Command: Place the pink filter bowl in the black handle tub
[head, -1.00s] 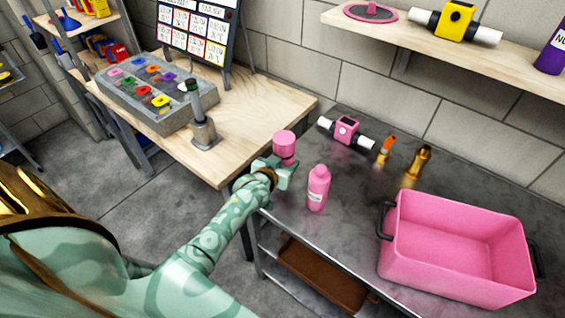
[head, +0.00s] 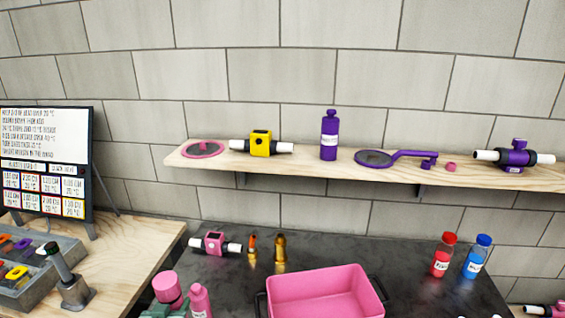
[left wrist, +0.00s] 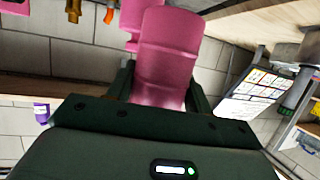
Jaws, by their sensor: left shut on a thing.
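The pink filter bowl (head: 168,288) is a pink cylinder at the lower left of the head view. My left gripper (head: 165,311) is shut on it, mostly cut off by the lower edge. In the left wrist view the bowl (left wrist: 166,70) sits between the dark fingers (left wrist: 160,98). The pink tub with black handles (head: 320,281) stands on the dark bench to the right of the bowl, its lower part out of view. My right gripper is not in view.
A pink bottle (head: 200,301) stands just right of the held bowl. Behind are a pink filter housing (head: 215,243) and brass fittings (head: 280,252). Red (head: 443,255) and blue (head: 477,256) bottles stand right of the tub. A wooden shelf (head: 300,172) overhangs the bench.

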